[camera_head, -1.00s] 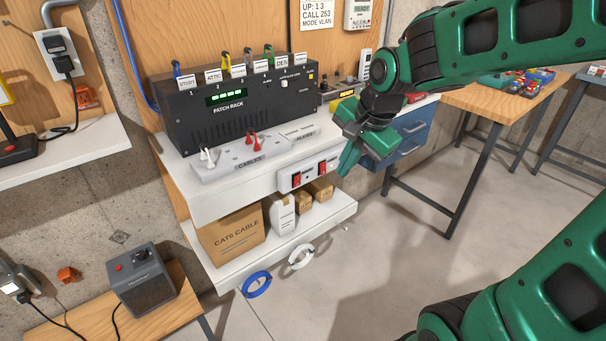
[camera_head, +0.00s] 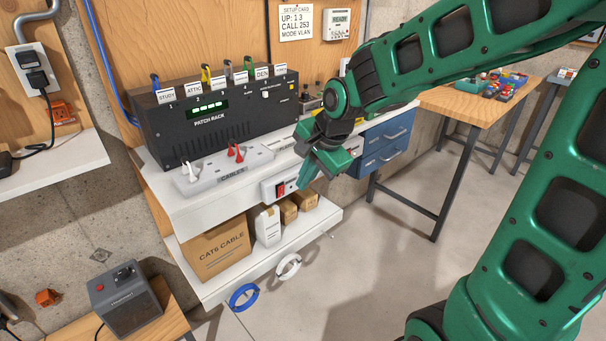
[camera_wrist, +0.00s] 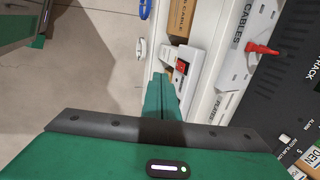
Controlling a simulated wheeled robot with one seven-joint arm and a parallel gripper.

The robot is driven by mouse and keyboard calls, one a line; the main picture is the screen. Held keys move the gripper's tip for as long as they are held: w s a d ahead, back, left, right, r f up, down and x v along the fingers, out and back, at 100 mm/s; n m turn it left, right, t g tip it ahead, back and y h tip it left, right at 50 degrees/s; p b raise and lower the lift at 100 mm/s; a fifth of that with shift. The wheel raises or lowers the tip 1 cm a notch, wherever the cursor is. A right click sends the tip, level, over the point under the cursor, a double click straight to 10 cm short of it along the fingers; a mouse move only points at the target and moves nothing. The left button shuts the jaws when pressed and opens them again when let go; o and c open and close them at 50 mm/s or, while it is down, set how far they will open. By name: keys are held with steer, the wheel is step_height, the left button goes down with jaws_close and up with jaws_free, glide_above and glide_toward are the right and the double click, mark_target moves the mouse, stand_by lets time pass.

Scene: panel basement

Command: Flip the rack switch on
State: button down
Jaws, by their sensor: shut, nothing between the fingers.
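A white switch panel (camera_head: 267,192) is set in the front edge of the white shelf, below the black patch rack (camera_head: 215,122). One red rocker switch (camera_head: 281,188) shows at its left. The panel's middle is hidden behind my gripper (camera_head: 306,180), and its labels cannot be read. My gripper is shut and empty, in front of the panel, right of the visible red switch. In the wrist view the shut fingers (camera_wrist: 160,82) lie just left of a red switch (camera_wrist: 182,67). I cannot tell whether they touch the panel, or which way the switch is set.
A grey cable holder (camera_head: 215,178) with white and red plugs lies on the shelf before the rack. A cardboard box (camera_head: 222,248) and smaller boxes stand on the lower shelf. Blue drawers (camera_head: 385,147) are right of my gripper. The floor in front is clear.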

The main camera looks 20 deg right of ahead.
mark_target(281, 191)
steer(key=shift+w+a+f, duration=0.4)
steer(key=shift+w+f, duration=0.4)
steer(key=shift+w, duration=0.2)
steer(key=shift+w+a+f, duration=0.35)
steer(key=shift+w+f, duration=0.5)
steer(key=shift+w, duration=0.15)
steer(key=shift+w+a+f, duration=0.4)
steer(key=shift+w+f, duration=0.4)
steer(key=shift+w, duration=0.2)
steer(key=shift+d, duration=0.1)
